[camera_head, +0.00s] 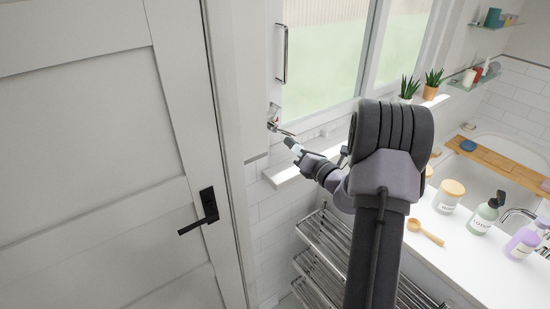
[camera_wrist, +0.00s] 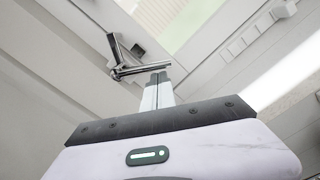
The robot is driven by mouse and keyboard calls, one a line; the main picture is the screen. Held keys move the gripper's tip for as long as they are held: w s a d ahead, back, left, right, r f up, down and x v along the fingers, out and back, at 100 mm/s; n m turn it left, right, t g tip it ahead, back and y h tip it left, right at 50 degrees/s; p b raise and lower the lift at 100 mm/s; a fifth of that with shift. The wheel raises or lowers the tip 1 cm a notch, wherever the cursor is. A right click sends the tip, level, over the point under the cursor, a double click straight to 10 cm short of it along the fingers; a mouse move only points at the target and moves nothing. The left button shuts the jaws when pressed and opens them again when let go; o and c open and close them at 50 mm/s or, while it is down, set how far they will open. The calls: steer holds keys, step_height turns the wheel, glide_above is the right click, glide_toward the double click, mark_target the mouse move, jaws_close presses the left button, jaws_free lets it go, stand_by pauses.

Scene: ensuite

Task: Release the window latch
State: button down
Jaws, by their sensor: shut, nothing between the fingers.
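The window latch (camera_head: 273,118) is a small metal fitting at the lower left corner of the window frame. In the wrist view the latch (camera_wrist: 118,55) shows as a bent metal lever, with one arm running right across the tips of my fingers. My gripper (camera_head: 290,142) is shut and empty, just below and right of the latch. In the wrist view the closed fingertips of my gripper (camera_wrist: 158,80) are at the lever's right end; they look touching or very close, and I cannot tell which.
The window (camera_head: 325,55) has a tall metal handle (camera_head: 282,53) on its left side. A white sill (camera_head: 285,174) runs below, with potted plants (camera_head: 409,88) to the right. A door (camera_head: 95,160) stands left. A towel rack (camera_head: 325,245) and a counter with bottles (camera_head: 485,215) are lower right.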

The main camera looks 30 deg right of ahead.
steer(key=n, duration=0.1)
steer(key=d+r+n+b, duration=0.1)
steer(key=n, duration=0.1)
steer(key=n+b, duration=0.1)
steer(key=shift+d+r+n, duration=0.3)
steer(key=shift+d+r+n+y+b, duration=0.15)
steer(key=shift+r+n+b, duration=0.25)
steer(key=shift+n, duration=0.35)
steer(key=shift+d+r+n+y+b, duration=0.15)
steer(key=shift+r+n+b, duration=0.25)
steer(key=shift+n, duration=0.35)
steer(key=shift+r, duration=0.15)
steer(key=f+b, duration=0.1)
steer(key=f, duration=0.1)
steer(key=s+f+b, duration=0.1)
steer(key=f+b, duration=0.1)
steer(key=shift+s+d+f, duration=0.15)
steer(key=shift+s+f, duration=0.05)
steer(key=shift+f, duration=0.2)
steer(key=s+p, duration=0.1)
steer(key=s, duration=0.8)
steer(key=shift+s, duration=0.15)
steer(key=shift+r, duration=0.1)
